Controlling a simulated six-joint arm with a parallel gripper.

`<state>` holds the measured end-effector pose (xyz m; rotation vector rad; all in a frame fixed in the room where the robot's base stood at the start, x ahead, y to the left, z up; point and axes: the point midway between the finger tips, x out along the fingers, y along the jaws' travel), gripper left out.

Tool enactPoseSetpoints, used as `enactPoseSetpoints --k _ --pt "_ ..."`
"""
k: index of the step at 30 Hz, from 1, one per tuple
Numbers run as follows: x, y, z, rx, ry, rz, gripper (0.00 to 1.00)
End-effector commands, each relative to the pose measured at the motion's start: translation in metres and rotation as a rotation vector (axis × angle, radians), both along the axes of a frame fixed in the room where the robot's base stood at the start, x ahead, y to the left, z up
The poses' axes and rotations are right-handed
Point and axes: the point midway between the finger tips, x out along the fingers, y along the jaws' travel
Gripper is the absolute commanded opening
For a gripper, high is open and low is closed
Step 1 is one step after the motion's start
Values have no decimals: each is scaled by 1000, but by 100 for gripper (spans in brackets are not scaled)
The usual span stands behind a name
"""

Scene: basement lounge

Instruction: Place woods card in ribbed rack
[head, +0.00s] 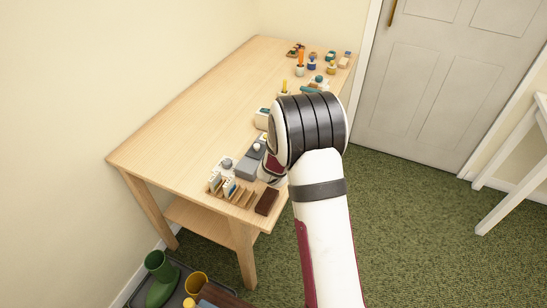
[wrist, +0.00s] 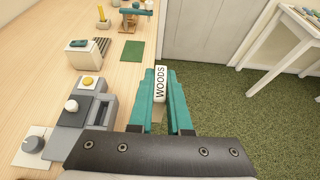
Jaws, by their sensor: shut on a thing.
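The woods card (wrist: 160,84) is white with black letters reading WOODS. It is held upright between the teal fingers of my gripper (wrist: 160,95), which is shut on it. The ribbed rack (head: 243,197) is a light wooden holder at the near corner of the table in the head view, with several cards standing in its left slots and bare slots to the right. It does not show in the wrist view. In the head view my arm hides the card and most of my gripper, which is near the table's right edge, beyond the rack.
A dark brown block (head: 267,201) stands right beside the rack. A grey device with knobs (head: 250,158) is behind it, also in the wrist view (wrist: 80,112). A white box (wrist: 84,57) and green mat (wrist: 132,50) lie farther along. The table's left half (head: 165,145) is clear.

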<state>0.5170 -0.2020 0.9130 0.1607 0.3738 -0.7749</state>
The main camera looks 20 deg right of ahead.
Motion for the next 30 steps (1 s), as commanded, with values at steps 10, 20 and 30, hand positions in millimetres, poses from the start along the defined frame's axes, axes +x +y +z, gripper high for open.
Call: enactPoseSetpoints --k 10,20,30 --pt "-71 88 -6 -3 3 6 0" --pt "-31 164 -58 -7 2 6 0" --pt "-15 188 -107 -9 4 2 0"
